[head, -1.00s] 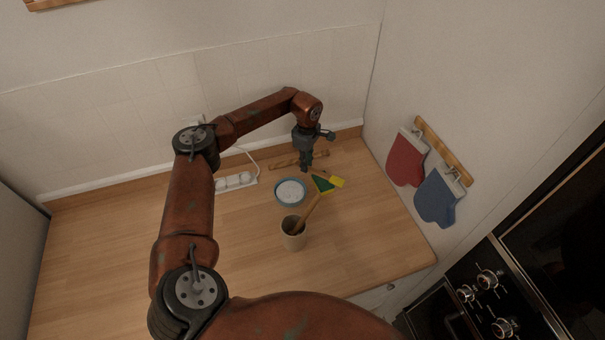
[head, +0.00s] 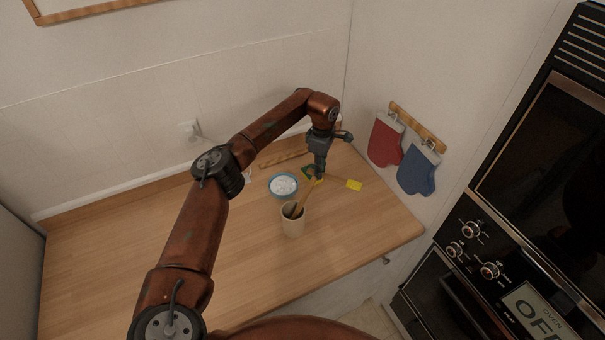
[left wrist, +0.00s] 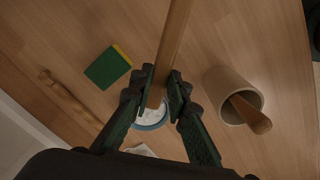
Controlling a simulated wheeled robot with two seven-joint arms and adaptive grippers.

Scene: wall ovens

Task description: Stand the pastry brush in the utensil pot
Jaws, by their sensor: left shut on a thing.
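The pastry brush has a wooden handle and a yellow head (head: 354,185). My left gripper (head: 320,177) is shut on the handle near its end. The handle (left wrist: 173,45) also shows in the left wrist view, running up out of the frame, so the head is hidden there. The brush lies across the grip, its head pointing right in the head view. The beige utensil pot (head: 293,223) stands upright on the counter, in front and to the left of the gripper. A wooden utensil (left wrist: 250,114) leans in it. My right gripper is not in view.
A blue bowl of white contents (head: 284,186) stands behind the pot. Mitts (head: 417,167) hang at right. The counter's left side (head: 110,250) is clear.

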